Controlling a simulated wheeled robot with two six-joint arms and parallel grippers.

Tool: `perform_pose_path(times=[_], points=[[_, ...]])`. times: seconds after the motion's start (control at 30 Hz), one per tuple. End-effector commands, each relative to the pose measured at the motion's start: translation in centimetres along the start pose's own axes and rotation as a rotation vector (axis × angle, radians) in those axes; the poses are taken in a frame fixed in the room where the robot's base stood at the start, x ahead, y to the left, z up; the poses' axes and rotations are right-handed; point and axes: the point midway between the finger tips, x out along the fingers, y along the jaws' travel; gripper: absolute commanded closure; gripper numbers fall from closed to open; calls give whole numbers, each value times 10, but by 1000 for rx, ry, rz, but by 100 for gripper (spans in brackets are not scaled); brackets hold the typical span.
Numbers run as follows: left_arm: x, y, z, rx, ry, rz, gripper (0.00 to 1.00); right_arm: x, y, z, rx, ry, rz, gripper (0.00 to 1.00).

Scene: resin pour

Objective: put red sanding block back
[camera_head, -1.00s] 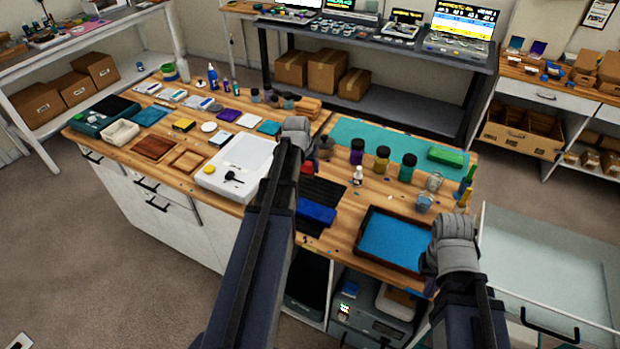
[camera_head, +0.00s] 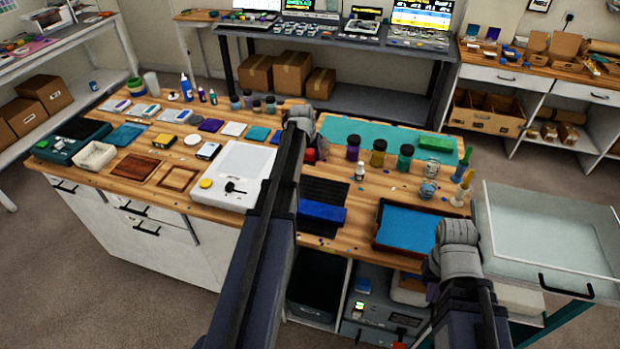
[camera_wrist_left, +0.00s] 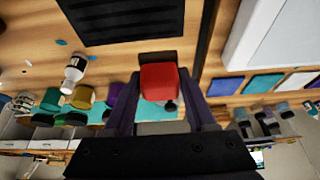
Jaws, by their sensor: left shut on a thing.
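The red sanding block (camera_head: 309,156) shows partly behind my left arm in the head view, just above the far end of the black ribbed mat (camera_head: 326,191). In the left wrist view the red block (camera_wrist_left: 160,82) sits between the two fingers of my left gripper (camera_wrist_left: 165,95), which is shut on it. In the head view my left gripper (camera_head: 311,149) is largely hidden by its own wrist. A blue block (camera_head: 322,211) lies across the near part of the mat. My right gripper (camera_head: 436,264) is by the blue tray's right front corner; its fingers are hidden.
Right of the mat stand a dark-framed blue tray (camera_head: 405,228), a small white bottle (camera_head: 360,171) and several dark jars (camera_head: 378,154). A white scale-like device (camera_head: 236,172) is left of my left arm. A green block (camera_head: 436,143) lies on the teal mat (camera_head: 338,128).

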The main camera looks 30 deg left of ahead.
Motion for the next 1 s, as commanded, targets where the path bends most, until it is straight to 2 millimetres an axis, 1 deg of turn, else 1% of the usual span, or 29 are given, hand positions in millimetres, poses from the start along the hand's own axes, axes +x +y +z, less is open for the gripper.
perform_pose_path(times=[0.03,0.2,0.27,0.33,0.5,0.57,0.67,0.87,0.93,1.0], points=[[13,0,5,0,0,0,88,14,-1,-1,0,0,0,100],[38,0,16,0,0,0,88,41,-4,-2,0,0,0,100],[45,0,19,0,0,0,88,49,-5,-3,0,0,0,100],[49,0,20,0,0,0,88,53,-5,-3,0,0,0,100],[48,0,20,0,0,0,88,51,-5,-3,0,0,0,100],[50,0,21,0,0,0,88,54,-5,-3,0,0,0,100],[58,0,25,0,0,0,88,63,-6,-4,0,0,0,100],[81,0,34,0,0,0,88,88,-8,-5,0,0,0,100],[84,0,35,0,0,0,88,90,-9,-5,0,0,0,100],[83,0,35,0,0,0,88,89,-9,-5,0,0,0,100]])
